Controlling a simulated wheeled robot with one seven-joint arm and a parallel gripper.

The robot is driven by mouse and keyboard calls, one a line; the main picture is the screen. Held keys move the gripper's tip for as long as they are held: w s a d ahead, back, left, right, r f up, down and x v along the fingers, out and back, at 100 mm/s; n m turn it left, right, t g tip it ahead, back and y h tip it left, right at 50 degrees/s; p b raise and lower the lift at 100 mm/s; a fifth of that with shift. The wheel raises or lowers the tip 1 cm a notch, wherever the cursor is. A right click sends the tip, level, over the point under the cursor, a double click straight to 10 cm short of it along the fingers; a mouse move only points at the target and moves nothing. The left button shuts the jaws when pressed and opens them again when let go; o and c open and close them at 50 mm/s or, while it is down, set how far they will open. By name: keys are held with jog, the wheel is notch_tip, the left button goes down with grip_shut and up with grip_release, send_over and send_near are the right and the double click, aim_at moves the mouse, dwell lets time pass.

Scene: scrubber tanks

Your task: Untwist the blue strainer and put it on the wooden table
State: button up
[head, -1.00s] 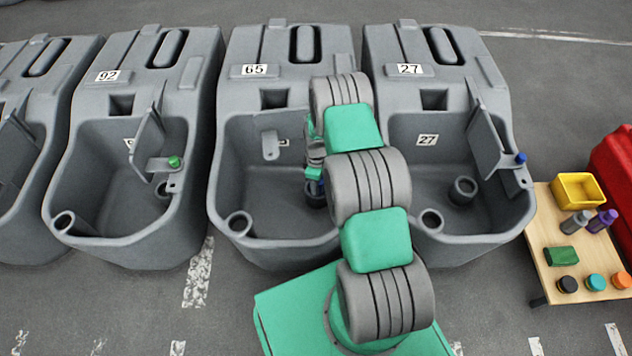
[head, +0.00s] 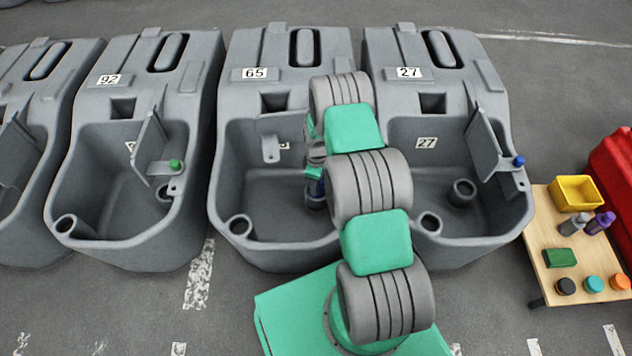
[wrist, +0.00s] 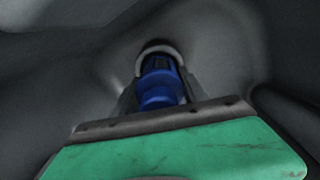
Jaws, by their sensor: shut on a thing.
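The blue strainer (wrist: 160,82) is upright at the bottom of the middle tank marked 65 (head: 232,170). Its far end meets a grey ring-shaped fitting (wrist: 152,48) in the wrist view. I cannot tell whether it is still threaded in. My gripper (wrist: 161,98) is shut on the strainer, one finger on each side. The wooden table (head: 549,294) stands at the far right.
Tank 27 (head: 500,215) lies between my gripper and the table. A red object (head: 613,165) stands behind the table.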

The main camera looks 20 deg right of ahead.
jog(key=shift+r, duration=0.1)
jog(key=shift+r+p, duration=1.95)
jog(key=shift+r, duration=1)
jog(key=shift+r+p, duration=1.95)
jog(key=shift+r, duration=1.05)
jog(key=shift+r+p, duration=1.9)
jog(key=shift+r, duration=1.1)
notch_tip(320, 180, up, 6)
jog(key=p, duration=0.4)
